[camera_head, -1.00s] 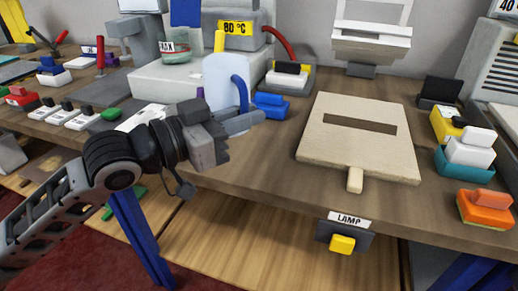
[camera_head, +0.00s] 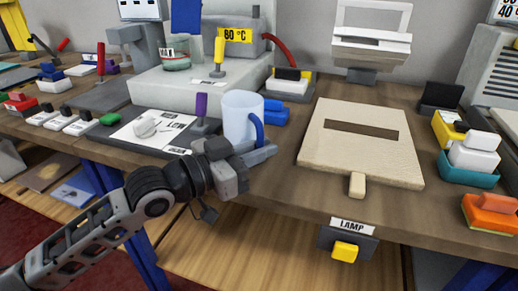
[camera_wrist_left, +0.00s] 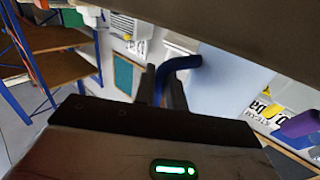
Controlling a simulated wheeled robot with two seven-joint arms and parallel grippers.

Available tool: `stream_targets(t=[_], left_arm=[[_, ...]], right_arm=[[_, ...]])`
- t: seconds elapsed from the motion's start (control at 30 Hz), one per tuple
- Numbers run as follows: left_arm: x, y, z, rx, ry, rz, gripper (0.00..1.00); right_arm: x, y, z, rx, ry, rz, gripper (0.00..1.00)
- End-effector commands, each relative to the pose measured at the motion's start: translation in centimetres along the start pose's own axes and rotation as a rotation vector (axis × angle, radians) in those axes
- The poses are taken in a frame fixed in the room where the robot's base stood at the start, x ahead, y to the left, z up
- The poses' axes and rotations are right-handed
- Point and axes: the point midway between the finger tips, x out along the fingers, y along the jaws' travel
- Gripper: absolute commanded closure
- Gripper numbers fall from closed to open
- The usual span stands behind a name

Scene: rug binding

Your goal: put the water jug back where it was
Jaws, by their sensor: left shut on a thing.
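The water jug (camera_head: 240,116) is pale blue and see-through, with a dark blue handle (camera_head: 258,131). It is upright at the front middle of the bench, left of the beige board. My left gripper (camera_head: 262,152) is shut on the jug's handle. The left wrist view shows the blue handle (camera_wrist_left: 178,68) between the fingers and the pale jug wall (camera_wrist_left: 228,88) beside it. The jug's base is partly hidden by the gripper, so I cannot tell whether it touches the bench. My right gripper is not in view.
The beige board (camera_head: 360,150) with a dark slot lies to the right. Blue blocks (camera_head: 275,112) sit close behind the jug. A purple-handled tool (camera_head: 201,108) and a printed sheet (camera_head: 150,130) are to its left. A grey platform with an 80 °C heater (camera_head: 236,36) stands behind.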

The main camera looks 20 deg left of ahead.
Motion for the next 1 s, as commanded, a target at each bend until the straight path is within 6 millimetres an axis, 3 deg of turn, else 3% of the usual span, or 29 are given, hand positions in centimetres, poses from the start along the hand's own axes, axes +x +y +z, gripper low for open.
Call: stream_targets(t=[0.07, 0.1, 0.17, 0.53, 1.0], left_arm=[[0.0, 0.0, 0.2, 0.002, 0.002, 0.0, 1.0], [0.0, 0.0, 0.3, 0.0, -0.001, 0.0, 0.83], [0.0, 0.0, 0.3, 0.0, -0.001, 0.0, 0.66], [-0.1, 0.0, -0.1, 0.0, -0.001, -0.001, 0.66], [-7.6, -0.1, 0.3, -0.002, -0.009, -0.005, 0.66]], right_arm=[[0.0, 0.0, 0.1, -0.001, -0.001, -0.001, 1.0], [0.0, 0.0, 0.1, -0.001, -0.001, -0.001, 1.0], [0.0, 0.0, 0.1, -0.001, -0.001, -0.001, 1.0], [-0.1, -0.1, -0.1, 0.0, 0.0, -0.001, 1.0], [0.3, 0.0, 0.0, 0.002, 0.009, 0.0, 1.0]])
